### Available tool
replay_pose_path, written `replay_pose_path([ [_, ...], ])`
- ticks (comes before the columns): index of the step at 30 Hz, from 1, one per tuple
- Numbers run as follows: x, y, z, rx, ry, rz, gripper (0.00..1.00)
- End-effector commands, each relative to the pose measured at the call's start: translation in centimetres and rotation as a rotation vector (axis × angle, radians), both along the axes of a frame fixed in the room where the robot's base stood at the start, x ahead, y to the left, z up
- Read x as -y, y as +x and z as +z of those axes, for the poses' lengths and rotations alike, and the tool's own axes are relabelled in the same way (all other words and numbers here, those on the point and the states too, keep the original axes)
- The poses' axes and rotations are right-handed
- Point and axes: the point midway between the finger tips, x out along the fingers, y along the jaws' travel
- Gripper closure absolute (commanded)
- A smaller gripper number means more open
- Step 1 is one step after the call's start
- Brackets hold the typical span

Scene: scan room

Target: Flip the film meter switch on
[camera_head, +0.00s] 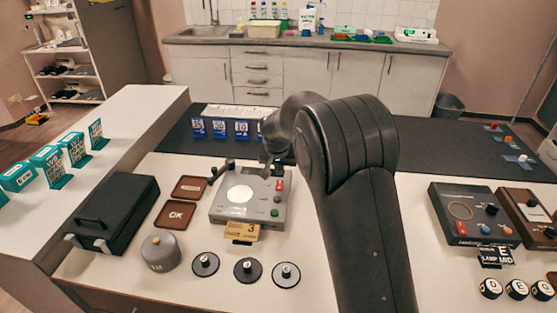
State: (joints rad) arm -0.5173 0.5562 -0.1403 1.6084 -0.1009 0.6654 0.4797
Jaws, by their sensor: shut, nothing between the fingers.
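A grey device (222,208), which I take to be the film meter, sits on the white counter left of my arm. Its top has a round white disc (240,194), a red switch (279,185), and small green and red knobs on the right side. A tan tag with a 3 (241,230) stands at its front. My gripper (267,172) is shut and empty, over the device's back right part near the red switch. It is small and partly hidden by my arm, and I cannot tell whether it touches. The switch's position is too small to read.
A black case (113,207), an OK tray (174,213) and a grey weight (160,252) lie to the left. Several black knobbed discs (248,270) lie in front. A dark lamp device (473,213) stands right. Blue number cards (220,128) stand behind.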

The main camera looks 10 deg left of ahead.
Motion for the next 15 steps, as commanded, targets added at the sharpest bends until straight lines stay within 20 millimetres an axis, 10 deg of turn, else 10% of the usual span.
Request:
replay_pose_path([
  [15, 0.0, 0.6, -4.0, 0.001, 0.001, 0.000, 1.00],
])
